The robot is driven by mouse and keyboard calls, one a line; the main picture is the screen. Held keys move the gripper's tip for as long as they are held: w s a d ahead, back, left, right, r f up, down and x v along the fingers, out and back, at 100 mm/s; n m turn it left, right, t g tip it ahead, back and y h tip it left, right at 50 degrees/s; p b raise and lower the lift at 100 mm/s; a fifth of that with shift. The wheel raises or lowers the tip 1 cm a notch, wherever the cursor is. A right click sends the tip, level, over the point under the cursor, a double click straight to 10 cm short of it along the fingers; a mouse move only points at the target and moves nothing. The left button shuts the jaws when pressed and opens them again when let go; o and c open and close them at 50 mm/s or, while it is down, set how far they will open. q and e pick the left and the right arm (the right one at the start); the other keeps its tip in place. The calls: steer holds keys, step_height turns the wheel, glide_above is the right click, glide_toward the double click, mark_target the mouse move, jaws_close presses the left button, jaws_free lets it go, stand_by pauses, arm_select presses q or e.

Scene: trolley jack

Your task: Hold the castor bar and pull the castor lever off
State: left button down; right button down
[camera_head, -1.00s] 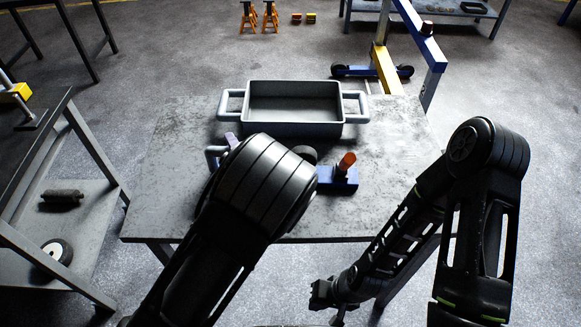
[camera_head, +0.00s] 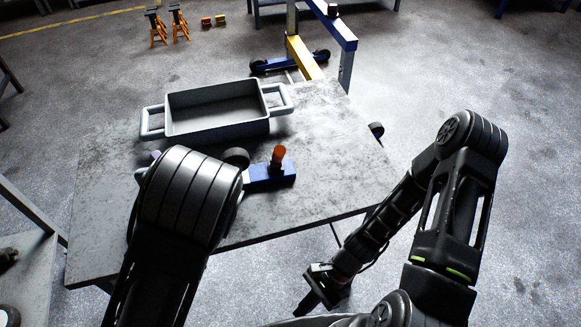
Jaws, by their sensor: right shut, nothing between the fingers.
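A blue bar (camera_head: 270,174) lies near the front edge of the table, partly hidden by my left arm. An orange-red upright piece (camera_head: 279,154) stands on it, and a dark round wheel (camera_head: 236,157) is at its left. I cannot tell which piece is the castor lever. My left arm comes in from the lower left and covers the left part of this object; its gripper is hidden behind the arm. My right gripper (camera_head: 318,291) is shut and empty, low in front of the table's front edge and apart from the bar.
A grey tray with two handles (camera_head: 218,132) sits on the table (camera_head: 110,205) behind the bar. A dark round thing (camera_head: 376,129) shows at the table's right edge. A blue and yellow hoist (camera_head: 303,58) stands behind. The table's right part is bare.

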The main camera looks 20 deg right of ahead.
arm_select(q)
steer(key=shift+f, duration=0.1)
arm_select(e)
steer(key=w+d+r+m+t+y, duration=0.3)
steer(key=w+d+r+m+t, duration=0.2)
steer(key=d+r+m+t, duration=0.45)
steer(key=w+d+r+m+t+y, duration=0.3)
steer(key=w+d+r+m+t, duration=0.25)
steer(key=m, duration=0.75)
arm_select(q)
steer(key=shift+s, duration=0.1)
arm_select(e)
steer(key=w+a+r+y, duration=0.1)
steer(key=w+r+y, duration=0.2)
steer(key=w+r, duration=0.2)
steer(key=shift+w+a+r+y, duration=0.2)
steer(key=shift+a+r+y, duration=0.1)
steer(key=shift+r, duration=0.65)
